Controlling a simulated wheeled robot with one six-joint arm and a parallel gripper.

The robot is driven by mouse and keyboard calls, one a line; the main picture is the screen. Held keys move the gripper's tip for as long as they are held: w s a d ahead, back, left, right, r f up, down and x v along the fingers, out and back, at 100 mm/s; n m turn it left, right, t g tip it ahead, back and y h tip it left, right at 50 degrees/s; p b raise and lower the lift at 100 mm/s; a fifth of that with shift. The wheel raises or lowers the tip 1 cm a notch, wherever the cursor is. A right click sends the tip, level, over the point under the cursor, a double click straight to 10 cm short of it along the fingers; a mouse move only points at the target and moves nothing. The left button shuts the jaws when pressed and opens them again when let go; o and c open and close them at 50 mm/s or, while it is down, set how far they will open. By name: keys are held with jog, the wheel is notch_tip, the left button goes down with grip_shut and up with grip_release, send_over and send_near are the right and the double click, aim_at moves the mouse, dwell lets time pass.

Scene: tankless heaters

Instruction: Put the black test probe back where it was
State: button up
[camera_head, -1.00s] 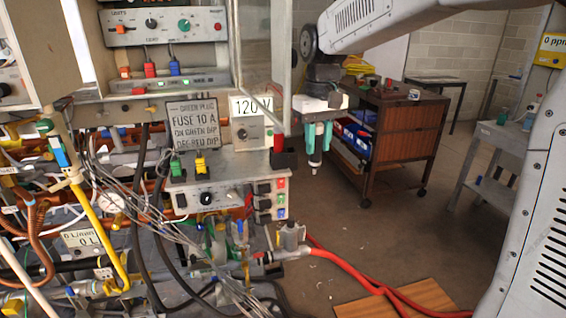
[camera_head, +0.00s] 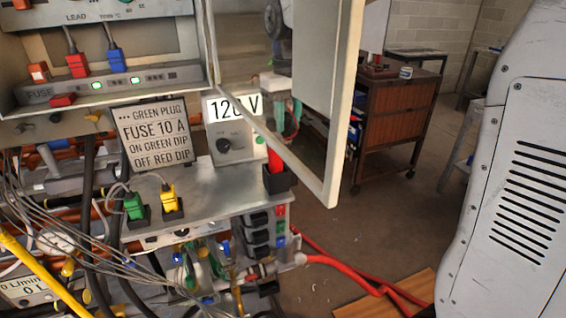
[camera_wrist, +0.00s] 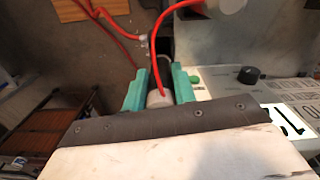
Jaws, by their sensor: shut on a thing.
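My gripper (camera_head: 286,115) shows in the head view behind the clear pane of the open cabinet door, partly blurred. In the wrist view its two green fingers (camera_wrist: 160,88) are closed around a dark piece, which I take to be the black test probe (camera_wrist: 162,68). A pale round end and a red lead show between the fingers. The probe's tip is hard to make out. In the head view a red plug (camera_head: 275,158) stands in a black holder (camera_head: 279,181) at the right edge of the grey box, apart from my gripper.
The open door's frame (camera_head: 335,130) stands between the head camera and my gripper. Green (camera_head: 134,205) and yellow (camera_head: 169,198) plugs sit on the grey box (camera_head: 220,190). Red hoses (camera_head: 335,265) lie on the floor. A brown cart (camera_head: 397,115) stands behind.

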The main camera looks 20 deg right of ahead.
notch_tip(320, 180, down, 8)
jog(key=shift+f, duration=0.25)
jog(key=o, duration=0.8)
jog(key=shift+f, duration=0.15)
